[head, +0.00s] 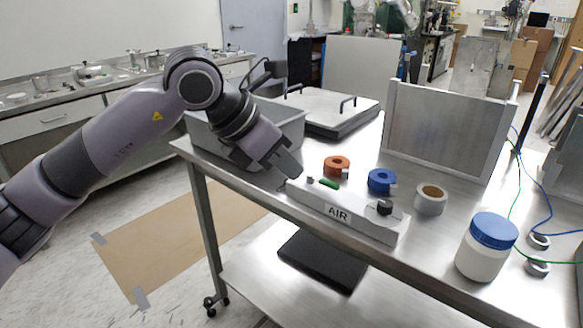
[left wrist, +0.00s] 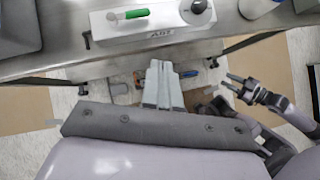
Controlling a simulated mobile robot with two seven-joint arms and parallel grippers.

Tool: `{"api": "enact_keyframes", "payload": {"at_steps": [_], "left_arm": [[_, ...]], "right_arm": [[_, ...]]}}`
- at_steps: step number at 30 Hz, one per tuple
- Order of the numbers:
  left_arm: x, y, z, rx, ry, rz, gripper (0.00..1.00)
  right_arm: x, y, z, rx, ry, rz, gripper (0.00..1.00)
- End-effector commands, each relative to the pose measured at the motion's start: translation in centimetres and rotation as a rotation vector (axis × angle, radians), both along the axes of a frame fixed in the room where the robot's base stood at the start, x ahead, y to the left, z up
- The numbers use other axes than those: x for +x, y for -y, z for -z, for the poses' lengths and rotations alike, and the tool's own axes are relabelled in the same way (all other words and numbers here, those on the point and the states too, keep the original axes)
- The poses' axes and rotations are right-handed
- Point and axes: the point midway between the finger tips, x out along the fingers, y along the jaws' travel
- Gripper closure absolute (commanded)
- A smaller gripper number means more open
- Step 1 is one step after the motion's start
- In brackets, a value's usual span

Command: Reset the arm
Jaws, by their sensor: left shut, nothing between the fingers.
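My left gripper (head: 292,168) is shut and empty in the head view. Its arm comes in from the left and bends down over the table's front edge. The fingers are close to the left end of the grey AIR box (head: 372,225); I cannot tell whether they touch it. In the left wrist view the two pale fingers of my left gripper (left wrist: 160,66) lie together, with the AIR box (left wrist: 152,28) beyond them. The box has a green lever (head: 329,183) and a black knob (head: 384,208). My right gripper (left wrist: 234,84) shows small at the right of the left wrist view, its fingers apart and empty.
The steel table (head: 432,260) carries an orange tape roll (head: 337,166), a blue roll (head: 381,181), a grey-white roll (head: 430,201) and a blue-lidded jar (head: 483,256). A grey bin (head: 290,122) stands behind my left gripper. A metal panel (head: 440,128) stands upright at the back.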

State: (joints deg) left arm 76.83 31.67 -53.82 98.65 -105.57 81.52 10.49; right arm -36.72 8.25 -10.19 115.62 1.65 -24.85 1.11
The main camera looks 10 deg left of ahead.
Motion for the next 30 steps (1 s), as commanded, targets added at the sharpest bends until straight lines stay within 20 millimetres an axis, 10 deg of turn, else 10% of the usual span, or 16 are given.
{"api": "enact_keyframes", "payload": {"at_steps": [13, 21, 30], "left_arm": [[-2.0, 3.1, 1.6, -0.158, -0.105, 0.08, 1.0], [-7.5, 9.4, 2.0, -0.694, -0.416, 0.184, 1.0], [-8.9, 9.9, -0.1, -1.331, -0.753, 0.03, 1.0]], "right_arm": [[0.1, 0.1, -0.8, -0.006, 0.005, -0.005, 0.64], [0.0, 0.3, -2.1, -0.014, 0.007, -0.006, 0.64], [0.0, 0.7, -3.5, -0.021, 0.013, 0.001, 0.64]]}}
